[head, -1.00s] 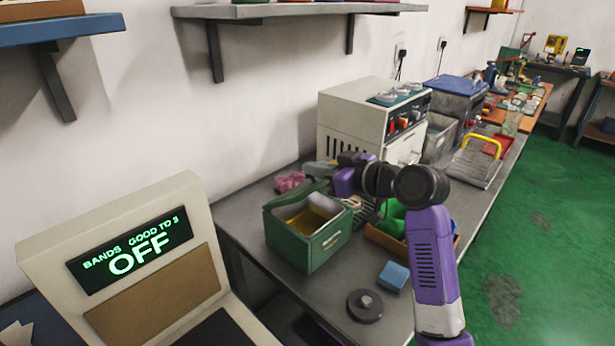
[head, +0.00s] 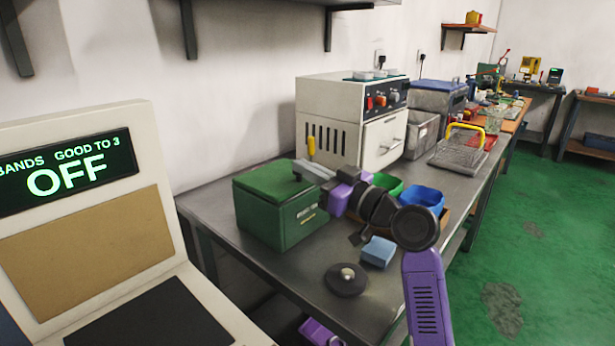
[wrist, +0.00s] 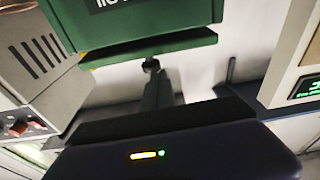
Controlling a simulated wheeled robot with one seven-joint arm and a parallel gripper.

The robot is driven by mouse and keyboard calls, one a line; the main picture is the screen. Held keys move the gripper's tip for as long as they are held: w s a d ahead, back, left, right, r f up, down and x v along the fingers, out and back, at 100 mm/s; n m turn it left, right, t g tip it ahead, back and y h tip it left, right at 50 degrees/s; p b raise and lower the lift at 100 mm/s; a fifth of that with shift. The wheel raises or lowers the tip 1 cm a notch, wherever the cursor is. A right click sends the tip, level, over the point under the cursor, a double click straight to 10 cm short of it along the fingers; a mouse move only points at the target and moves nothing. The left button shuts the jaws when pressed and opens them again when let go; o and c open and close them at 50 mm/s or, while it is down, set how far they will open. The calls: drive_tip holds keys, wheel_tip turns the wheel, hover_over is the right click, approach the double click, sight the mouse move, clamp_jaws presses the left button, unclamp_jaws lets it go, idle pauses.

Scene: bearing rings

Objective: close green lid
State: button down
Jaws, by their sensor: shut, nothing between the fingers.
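The green box (head: 285,222) stands on the grey bench in the head view. Its green lid (head: 272,181) lies flat across the top, and no gap shows along the front. My gripper (head: 304,168) is shut and empty at the lid's right back corner; I cannot tell whether it touches the lid. In the wrist view, part of a green body with pale lettering (wrist: 140,20) fills the top, with a green lip (wrist: 150,48) below it.
A beige oven-like unit (head: 330,125) stands behind. A blue bin (head: 423,197) and a green bin (head: 388,186) are to the right. A blue block (head: 378,251) and a dark round disc (head: 346,281) lie in front. A beige display console (head: 70,215) is at left.

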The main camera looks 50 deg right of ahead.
drive_tip(key=shift+s+f+b, duration=0.15)
drive_tip(key=shift+f+b, duration=0.25)
drive_tip(key=shift+f, duration=0.1)
drive_tip(key=shift+s+f+b, duration=0.15)
drive_tip(key=shift+f+b, duration=0.25)
drive_tip(key=shift+f, duration=0.1)
